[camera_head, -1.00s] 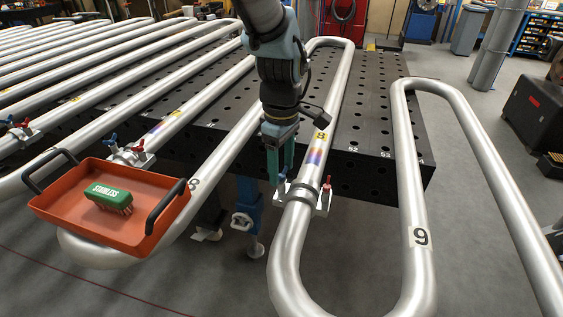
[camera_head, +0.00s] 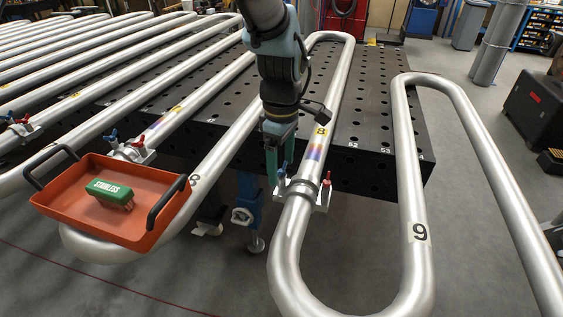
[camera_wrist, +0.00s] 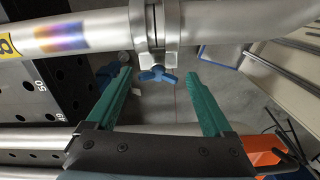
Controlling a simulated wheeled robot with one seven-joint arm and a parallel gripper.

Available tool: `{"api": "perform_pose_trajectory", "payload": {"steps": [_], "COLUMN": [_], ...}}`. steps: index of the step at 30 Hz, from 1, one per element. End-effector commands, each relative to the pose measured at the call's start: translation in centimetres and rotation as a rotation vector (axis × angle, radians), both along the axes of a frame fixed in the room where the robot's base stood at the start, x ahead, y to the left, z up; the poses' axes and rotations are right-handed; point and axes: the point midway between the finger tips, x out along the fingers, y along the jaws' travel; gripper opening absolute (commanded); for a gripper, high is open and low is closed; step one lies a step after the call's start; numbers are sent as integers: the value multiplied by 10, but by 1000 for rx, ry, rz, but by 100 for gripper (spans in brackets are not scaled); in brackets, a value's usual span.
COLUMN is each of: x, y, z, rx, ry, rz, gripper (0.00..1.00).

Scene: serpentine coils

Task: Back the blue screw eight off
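The pipe run marked 8 (camera_head: 315,145) carries a metal clamp (camera_head: 301,190) with a blue wing screw (camera_head: 281,172) on its left side and a red screw (camera_head: 327,180) on its right. My gripper (camera_head: 272,168) hangs just left of the clamp, beside the blue screw. In the wrist view my gripper (camera_wrist: 159,82) is open, one green finger on each side of the blue screw (camera_wrist: 158,75). The screw's wings lie near the level of the fingertips, with clear gaps on both sides. The clamp (camera_wrist: 155,30) shows just beyond; the red screw is hidden there.
An orange tray (camera_head: 160,213) with a green brush (camera_head: 110,193) rests on the pipes at left. Another clamp (camera_head: 132,152) with blue and red screws sits behind it. Pipe run 9 (camera_head: 419,232) stands to the right. The black perforated table (camera_head: 375,165) lies behind.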

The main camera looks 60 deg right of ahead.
Motion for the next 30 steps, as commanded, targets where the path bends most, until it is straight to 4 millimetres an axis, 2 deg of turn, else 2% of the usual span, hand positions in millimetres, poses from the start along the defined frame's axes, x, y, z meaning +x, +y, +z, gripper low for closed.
{"api": "perform_pose_trajectory", "payload": {"steps": [11,14,24,30], "x": [0,0,1,0], "y": [-2,-3,-2,-2], "z": [6,17,81,104], "rx": [-7,-9,-9,-5], "ry": [0,0,0,0], "rz": [-1,-1,-1,0], "gripper": [92,92,92,92]}}
